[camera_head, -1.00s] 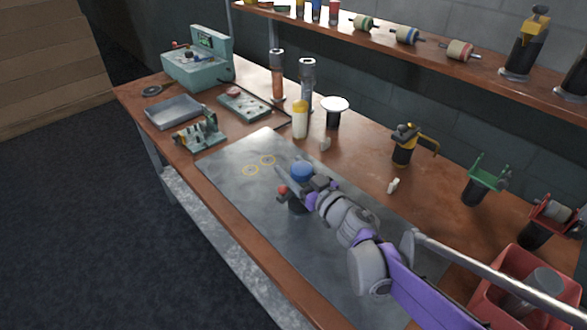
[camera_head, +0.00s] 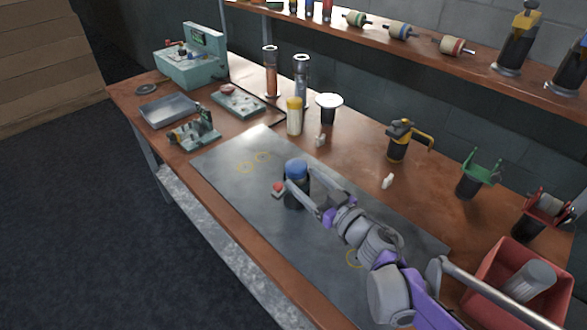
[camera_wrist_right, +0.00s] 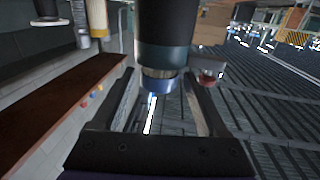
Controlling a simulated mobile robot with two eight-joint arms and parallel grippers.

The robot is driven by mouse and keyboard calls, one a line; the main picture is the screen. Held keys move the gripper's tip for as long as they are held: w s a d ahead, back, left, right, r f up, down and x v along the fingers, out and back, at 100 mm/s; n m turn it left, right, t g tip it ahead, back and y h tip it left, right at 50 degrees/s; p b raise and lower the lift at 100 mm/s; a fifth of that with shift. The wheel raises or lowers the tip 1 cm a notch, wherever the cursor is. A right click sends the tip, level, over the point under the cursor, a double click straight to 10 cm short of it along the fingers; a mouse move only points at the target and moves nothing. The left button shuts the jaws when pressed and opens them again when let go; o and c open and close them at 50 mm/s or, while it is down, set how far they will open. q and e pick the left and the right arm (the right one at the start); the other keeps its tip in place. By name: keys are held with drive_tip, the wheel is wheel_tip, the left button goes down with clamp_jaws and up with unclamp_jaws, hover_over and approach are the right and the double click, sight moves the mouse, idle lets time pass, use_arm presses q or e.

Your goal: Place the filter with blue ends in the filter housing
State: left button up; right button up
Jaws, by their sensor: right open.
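The filter with blue ends (camera_head: 399,31) lies on the upper shelf, between a green-ended and a red-ended one. A dark upright cylinder with a blue cap (camera_head: 296,168), which looks like the filter housing, stands on the grey mat. My right gripper (camera_head: 318,192) is open, with its fingers reaching to both sides of this cylinder; I cannot tell whether they touch it. In the right wrist view, the dark cylinder with its blue band (camera_wrist_right: 163,85) shows between the spread fingers. A small red-topped piece (camera_head: 279,188) sits beside it. My left gripper is out of view.
The grey mat (camera_head: 225,165) is mostly clear at its far left. A white-and-yellow bottle (camera_head: 294,117), a black white-topped stand (camera_head: 328,108) and a yellow-handled black holder (camera_head: 398,145) stand behind. A red bin (camera_head: 490,268) is at the right. The shelf (camera_head: 360,45) overhangs the back.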

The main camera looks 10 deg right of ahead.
drive_tip(key=v, duration=0.4)
drive_tip(key=shift+s+d, duration=0.2)
drive_tip(key=shift+s, duration=0.15)
